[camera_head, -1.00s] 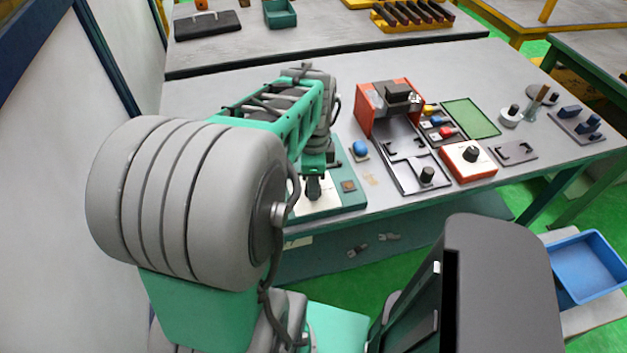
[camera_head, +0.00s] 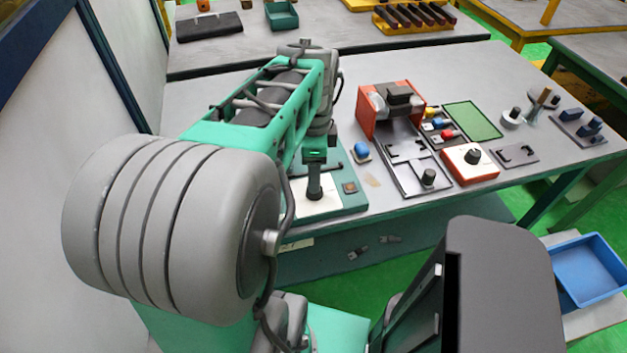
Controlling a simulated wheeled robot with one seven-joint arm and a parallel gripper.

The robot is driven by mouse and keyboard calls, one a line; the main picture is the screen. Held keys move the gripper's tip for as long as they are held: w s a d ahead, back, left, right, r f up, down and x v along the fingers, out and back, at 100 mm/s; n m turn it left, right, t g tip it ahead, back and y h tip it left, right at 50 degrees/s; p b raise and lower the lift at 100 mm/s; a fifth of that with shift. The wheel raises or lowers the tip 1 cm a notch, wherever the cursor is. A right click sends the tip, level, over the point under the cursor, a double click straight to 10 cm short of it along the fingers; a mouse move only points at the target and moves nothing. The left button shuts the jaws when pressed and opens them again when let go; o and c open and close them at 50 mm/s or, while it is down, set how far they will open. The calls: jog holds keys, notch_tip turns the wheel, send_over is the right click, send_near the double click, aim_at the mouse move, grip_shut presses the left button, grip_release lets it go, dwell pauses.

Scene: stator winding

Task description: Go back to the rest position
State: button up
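My arm reaches from the left foreground over the workbench (camera_head: 225,92). My gripper (camera_head: 315,160) is small in the view, at the arm's far end, above a green fixture (camera_head: 345,205) with a white plate (camera_head: 318,207). A dark upright post (camera_head: 314,183) shows directly under it, over the white plate. I cannot tell whether the fingers touch the post or are apart. The fingertips are too small and dark to read, and the arm hides part of the fixture.
Right of the fixture are a blue-topped button (camera_head: 361,152), an orange machine (camera_head: 367,112), a grey tray (camera_head: 408,178), an orange box with a black knob (camera_head: 470,170) and a green mat (camera_head: 474,120). A wall is at left. A blue bin (camera_head: 588,270) is at right.

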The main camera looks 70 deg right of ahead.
jog(key=shift+r, duration=1.35)
